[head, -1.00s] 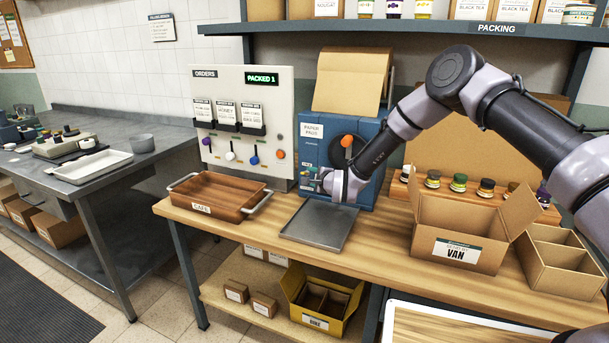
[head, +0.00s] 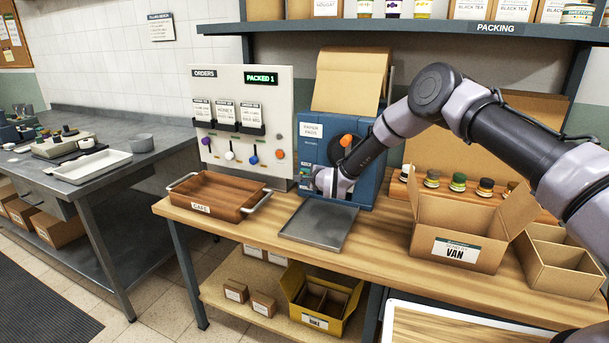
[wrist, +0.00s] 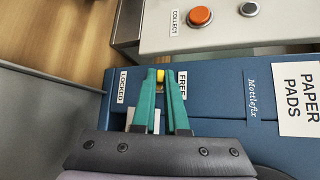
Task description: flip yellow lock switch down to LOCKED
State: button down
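The yellow lock switch (wrist: 160,75) shows in the wrist view on the blue paper pads machine (wrist: 225,95). It sits between the tips of my gripper's teal fingers (wrist: 160,78), which are close together on both sides of it. The LOCKED label (wrist: 123,87) is to the left of the fingers and the FREE label (wrist: 182,86) to the right, nearer the switch. In the head view my gripper (head: 322,178) is at the lower left front of the blue machine (head: 366,186); the switch is hidden there.
A grey metal tray (head: 318,225) lies below my gripper on the wooden bench. A brown CAFE tray (head: 215,195) and the orders panel (head: 275,90) are to the left. An open VAN box (head: 455,225) stands to the right. The orange knob (head: 346,140) is just above my wrist.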

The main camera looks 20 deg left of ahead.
jog(key=shift+s+f+n+t+y, duration=0.1)
jog(key=shift+f+n+t+y, duration=0.6)
jog(key=shift+n+t, duration=0.35)
jog(key=shift+s+f+n+t+y, duration=0.1)
jog(key=shift+f+n+t+y, duration=0.6)
jog(key=shift+n+t, duration=0.35)
jog(key=c, duration=0.9)
grip_release()
jog(key=shift+c, duration=0.2)
